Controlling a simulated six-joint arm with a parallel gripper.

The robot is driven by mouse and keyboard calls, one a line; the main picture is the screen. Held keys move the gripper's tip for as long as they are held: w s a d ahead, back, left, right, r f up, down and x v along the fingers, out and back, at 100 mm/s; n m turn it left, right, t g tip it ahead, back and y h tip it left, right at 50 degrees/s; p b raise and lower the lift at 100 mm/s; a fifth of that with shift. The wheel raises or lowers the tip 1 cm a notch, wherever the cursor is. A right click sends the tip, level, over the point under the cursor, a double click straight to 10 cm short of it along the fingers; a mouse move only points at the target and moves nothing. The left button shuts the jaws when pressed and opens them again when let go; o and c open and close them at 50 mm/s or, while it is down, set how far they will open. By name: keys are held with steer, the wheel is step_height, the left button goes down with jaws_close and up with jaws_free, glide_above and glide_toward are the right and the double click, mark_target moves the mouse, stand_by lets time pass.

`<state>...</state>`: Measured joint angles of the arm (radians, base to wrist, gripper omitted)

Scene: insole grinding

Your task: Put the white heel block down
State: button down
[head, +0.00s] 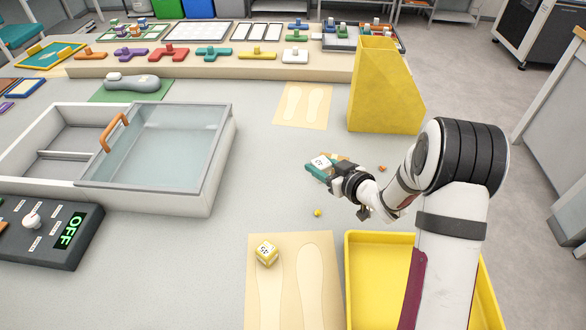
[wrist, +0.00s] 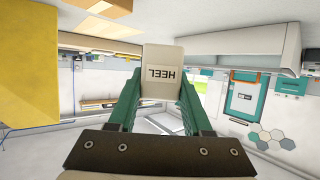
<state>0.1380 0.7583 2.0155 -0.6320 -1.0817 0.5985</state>
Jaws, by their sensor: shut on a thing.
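My gripper (head: 322,166) is shut on the white heel block (head: 319,161), holding it between its teal fingers above the grey table in the middle of the head view. In the wrist view my gripper (wrist: 160,105) has a finger on each side of the white heel block (wrist: 161,72), whose face reads HEEL upside down. A yellow block (head: 267,252) with dark print rests on the near sheet with insole outlines (head: 295,312), on its left outline. A second, smaller outline sheet (head: 303,105) lies farther back, with nothing on its outlines.
A yellow angled holder (head: 385,90) stands behind my gripper, to the right. A yellow tray (head: 360,285) lies at the front right. A glass-lidded box (head: 208,185) and a control box reading OFF (head: 40,235) stand left. Small orange and yellow bits lie near my gripper.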

steer(key=w+a+m+t+h, duration=0.1)
steer(key=w+m+t+h, duration=0.15)
steer(key=w, duration=1.05)
steer(key=shift+g, duration=0.35)
steer(key=w+a+f, duration=0.1)
steer(key=a+f, duration=0.1)
steer(key=a, duration=0.1)
steer(key=w+a+f, duration=0.1)
steer(key=a+f, duration=0.1)
steer(key=a, duration=0.2)
steer(key=a+f, duration=0.2)
steer(key=a, duration=0.1)
steer(key=shift+w+a+f, duration=0.15)
steer(key=shift+w+a, duration=0.05)
steer(key=shift+w, duration=0.2)
steer(key=shift+a+f, duration=0.2)
steer(key=shift+f, duration=1.9)
steer(key=shift+f, duration=0.1)
steer(key=shift+c, duration=1.7)
jaws_free()
